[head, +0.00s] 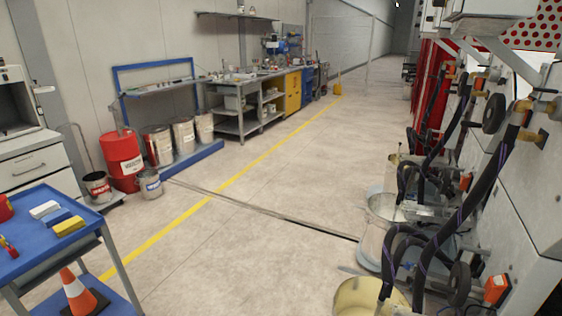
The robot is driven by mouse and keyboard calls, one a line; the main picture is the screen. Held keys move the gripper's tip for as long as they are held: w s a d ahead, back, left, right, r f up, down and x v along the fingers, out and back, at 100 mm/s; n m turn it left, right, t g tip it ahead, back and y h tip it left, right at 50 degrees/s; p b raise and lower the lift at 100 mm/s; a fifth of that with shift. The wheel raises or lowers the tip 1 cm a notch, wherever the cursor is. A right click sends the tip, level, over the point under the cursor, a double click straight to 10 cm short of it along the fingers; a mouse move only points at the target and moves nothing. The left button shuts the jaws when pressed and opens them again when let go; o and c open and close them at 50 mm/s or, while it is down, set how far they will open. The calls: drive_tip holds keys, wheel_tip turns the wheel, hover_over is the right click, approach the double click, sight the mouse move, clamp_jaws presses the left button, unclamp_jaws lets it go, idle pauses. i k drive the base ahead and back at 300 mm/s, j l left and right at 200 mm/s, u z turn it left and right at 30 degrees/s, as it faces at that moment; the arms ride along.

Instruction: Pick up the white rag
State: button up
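The white rag (44,209) lies folded on the top of a blue cart (28,252) at the left edge of the head view. A blue rag (55,217) and a yellow rag (69,227) lie beside it in a row, on the nearer right side. The white rag is the farthest of the three from the camera. My gripper is not in view, so its state does not show.
An orange cone (80,291) stands on the cart's lower shelf. A red drum (123,154) and several paint cans stand along the left wall. Hoses and a cream bucket (366,297) line the machine at right. The floor (262,221) between is clear.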

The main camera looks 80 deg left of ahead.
sight(39, 213)
drive_tip(key=u, duration=3.75)
drive_tip(key=i+l+u, duration=0.2)
drive_tip(key=l, duration=0.15)
drive_tip(key=i+l+u, duration=0.15)
drive_tip(key=l, duration=0.2)
drive_tip(key=i+l+u, duration=0.2)
drive_tip(key=l, duration=0.2)
